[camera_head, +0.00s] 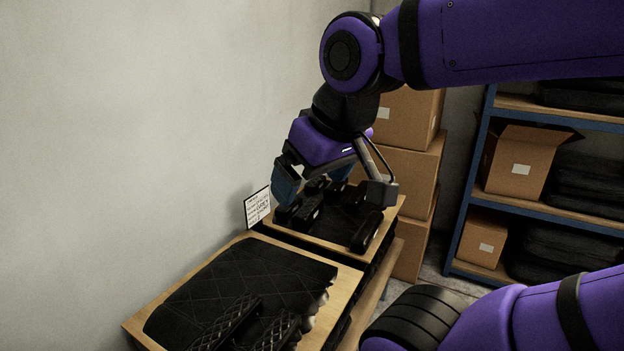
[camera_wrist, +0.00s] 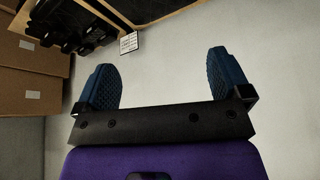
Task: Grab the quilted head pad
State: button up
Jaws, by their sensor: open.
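Black quilted pieces lie on the near wooden-edged bin in the head view: a wide flat quilted panel (camera_head: 255,272) and two smaller padded quilted pieces, one to the left (camera_head: 228,322) and one to the right (camera_head: 278,332), at the bottom edge, partly cut off. I cannot tell for sure which is the head pad; the smaller ones look most like one. My gripper (camera_head: 333,190) is open and empty, above the far bin, beyond the quilted pieces. In the wrist view my gripper (camera_wrist: 162,78) shows its blue textured fingers wide apart, with only plain pale surface between them.
The far bin (camera_head: 398,206) holds several black parts under my gripper. A small printed sign (camera_head: 257,207) stands by the wall (camera_head: 120,120) between the bins. Cardboard boxes (camera_head: 410,160) are stacked behind. A blue-framed shelf (camera_head: 468,190) stands at right.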

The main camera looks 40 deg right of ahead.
aim_at(309, 212)
jog(key=i+l+u, duration=0.3)
jog(key=l, duration=1.4)
jog(key=l+u, duration=0.3)
jog(key=l, duration=1.35)
jog(key=k, duration=0.05)
